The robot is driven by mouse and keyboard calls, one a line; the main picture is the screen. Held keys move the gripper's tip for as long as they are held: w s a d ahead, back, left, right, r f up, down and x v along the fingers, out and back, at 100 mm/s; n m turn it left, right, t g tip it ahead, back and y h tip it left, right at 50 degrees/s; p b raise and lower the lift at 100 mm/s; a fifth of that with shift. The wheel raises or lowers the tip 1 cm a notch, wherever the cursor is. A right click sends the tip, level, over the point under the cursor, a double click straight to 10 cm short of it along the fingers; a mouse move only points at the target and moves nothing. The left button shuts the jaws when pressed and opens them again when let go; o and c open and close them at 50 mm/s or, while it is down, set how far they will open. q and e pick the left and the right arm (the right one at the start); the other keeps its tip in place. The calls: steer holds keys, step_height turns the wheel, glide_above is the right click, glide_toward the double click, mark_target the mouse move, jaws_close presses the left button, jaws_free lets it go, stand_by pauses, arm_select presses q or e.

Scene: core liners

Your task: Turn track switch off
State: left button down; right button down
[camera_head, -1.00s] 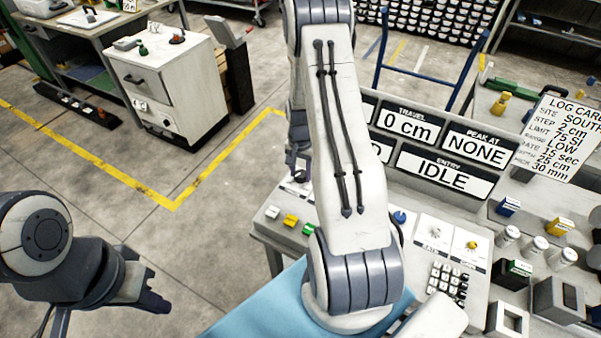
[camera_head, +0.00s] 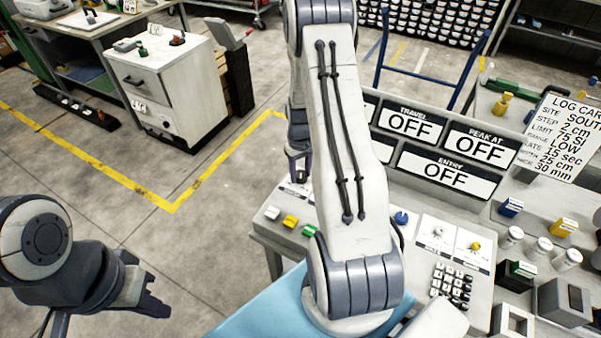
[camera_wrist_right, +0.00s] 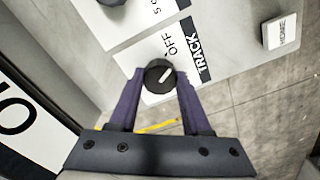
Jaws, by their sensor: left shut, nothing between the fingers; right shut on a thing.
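The track switch (camera_wrist_right: 158,73) is a round black knob with a white pointer line on a white plate marked OFF and TRACK. The pointer slants to the upper right in the right wrist view, on the side of the lettering. My right gripper (camera_wrist_right: 161,83) is shut on the knob, one purple finger on each side. In the head view my right gripper (camera_head: 298,165) shows beside the panel's left end, and my own arm hides the knob. My left gripper (camera_head: 153,301) is shut and empty over the floor at the lower left.
The display board (camera_head: 440,165) behind the console reads OFF in its visible windows. A white key (camera_wrist_right: 279,31) sits near the switch. Coloured buttons (camera_head: 290,221), a keypad (camera_head: 450,286) and small toggles stand on the console.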

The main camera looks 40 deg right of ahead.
mark_target(301, 173)
steer(key=shift+n, duration=1.6)
steer(key=shift+c, duration=1.8)
jaws_free()
steer(key=shift+r, duration=0.1)
step_height(301, 173, up, 10)
steer(key=b, duration=0.2)
steer(key=shift+r, duration=0.15)
